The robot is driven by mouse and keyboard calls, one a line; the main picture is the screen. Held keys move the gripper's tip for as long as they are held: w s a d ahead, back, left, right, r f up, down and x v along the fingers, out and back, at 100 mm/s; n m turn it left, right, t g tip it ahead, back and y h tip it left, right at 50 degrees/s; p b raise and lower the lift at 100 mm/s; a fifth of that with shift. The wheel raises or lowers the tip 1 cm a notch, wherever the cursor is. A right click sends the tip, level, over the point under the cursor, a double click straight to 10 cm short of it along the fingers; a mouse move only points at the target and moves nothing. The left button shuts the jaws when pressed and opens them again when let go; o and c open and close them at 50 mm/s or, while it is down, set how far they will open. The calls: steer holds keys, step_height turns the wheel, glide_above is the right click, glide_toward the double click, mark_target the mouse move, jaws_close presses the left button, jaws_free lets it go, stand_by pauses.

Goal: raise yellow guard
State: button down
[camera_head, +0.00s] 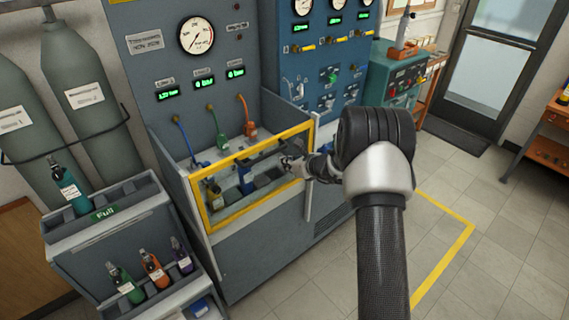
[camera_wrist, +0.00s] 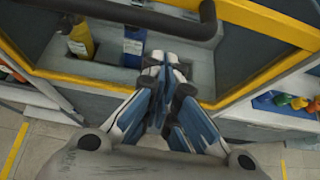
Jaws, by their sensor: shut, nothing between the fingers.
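The yellow guard (camera_head: 199,207) is a yellow-edged frame across the front of the grey test bench. It appears lowered over the bench well, with a dark handle bar on it. In the wrist view, the guard's yellow edge (camera_wrist: 75,84) crosses the left side, and the dark handle (camera_wrist: 150,15) curves across the top. My gripper (camera_head: 285,161) is at the guard's right part, close to the handle. In the wrist view my gripper (camera_wrist: 166,62) has its fingers together, empty, just below the handle. I cannot tell whether it touches the guard.
Gas cylinders (camera_head: 80,85) and a bottle rack (camera_head: 105,212) are at the left. A blue panel (camera_head: 318,70) stands behind. The floor at right is clear.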

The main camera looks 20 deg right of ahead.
steer(key=s+f+v, duration=0.1)
steer(key=v, duration=0.9)
steer(key=s+a+r+n+g+y, duration=0.1)
steer(key=s+a+r+n+g, duration=0.1)
steer(key=s+a+r+n, duration=0.4)
steer(key=s+a+r+n+g+y, duration=0.1)
steer(key=s+a+r+n, duration=0.2)
steer(key=a+n, duration=0.3)
steer(key=s+a+r+n+g+y, duration=0.15)
steer(key=s+a+r+n, duration=0.25)
steer(key=a, duration=0.4)
steer(key=s+a+r+n+g+h+b, duration=0.25)
steer(key=s+n, duration=0.55)
steer(key=s, duration=0.5)
steer(key=s+d+f+n+h, duration=0.2)
steer(key=s+d+n+h, duration=0.2)
steer(key=s+n, duration=0.4)
steer(key=s+d, duration=0.1)
steer(key=s, duration=0.3)
steer(key=shift+h, duration=0.3)
